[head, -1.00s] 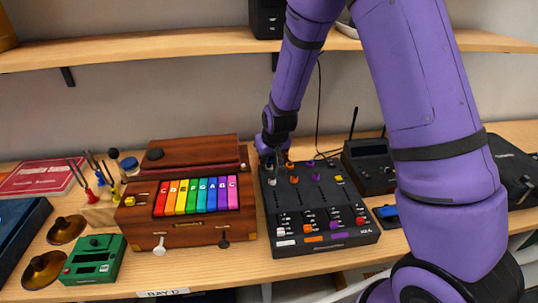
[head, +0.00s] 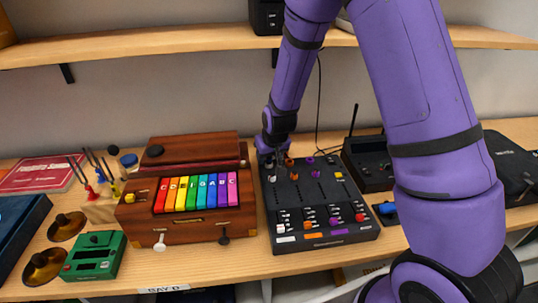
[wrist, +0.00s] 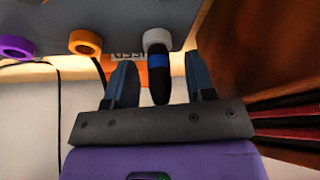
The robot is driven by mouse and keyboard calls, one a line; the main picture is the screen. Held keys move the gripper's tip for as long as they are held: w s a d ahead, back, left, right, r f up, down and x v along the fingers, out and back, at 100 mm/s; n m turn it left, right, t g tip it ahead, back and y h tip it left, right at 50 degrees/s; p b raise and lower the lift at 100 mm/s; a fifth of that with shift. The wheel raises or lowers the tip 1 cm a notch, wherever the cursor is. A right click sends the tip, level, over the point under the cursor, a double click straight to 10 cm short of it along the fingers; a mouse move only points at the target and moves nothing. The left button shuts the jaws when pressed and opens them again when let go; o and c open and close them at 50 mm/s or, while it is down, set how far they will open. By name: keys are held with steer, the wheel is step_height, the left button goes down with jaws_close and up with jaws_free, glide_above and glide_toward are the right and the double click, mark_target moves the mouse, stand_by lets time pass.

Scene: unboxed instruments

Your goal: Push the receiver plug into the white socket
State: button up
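The receiver plug (wrist: 159,85) is a short black cylinder with a blue band. In the wrist view its banded end meets the white socket (wrist: 157,37), a white ring on the grey panel of the mixer. It looks lined up with the ring; how deep it sits cannot be told. My gripper (wrist: 160,66) is open, with one finger on each side of the plug and a visible gap on both sides. In the head view my gripper (head: 276,153) is at the back left corner of the black mixer (head: 345,210), where the plug is hard to make out.
An orange socket (wrist: 86,42) and a purple socket (wrist: 16,47) sit beside the white one. A wooden box with coloured keys (head: 190,215) stands close left of the mixer. A black radio with an antenna (head: 372,160) stands to the right. A shelf (head: 150,45) runs above.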

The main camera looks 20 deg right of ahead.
steer(key=shift+r, duration=0.2)
steer(key=s+d+f+v, duration=0.1)
steer(key=s+d+v, duration=0.15)
steer(key=v, duration=1.25)
steer(key=s+d+f+v, duration=0.1)
steer(key=s+v, duration=0.2)
steer(key=v, duration=1.2)
steer(key=s+d+r, duration=0.1)
steer(key=s+r, duration=0.2)
steer(key=s, duration=0.5)
steer(key=s+d+r, duration=0.1)
steer(key=s+r, duration=0.2)
steer(key=s, duration=0.5)
steer(key=shift+d+m+t, duration=0.2)
steer(key=shift+m+t, duration=0.2)
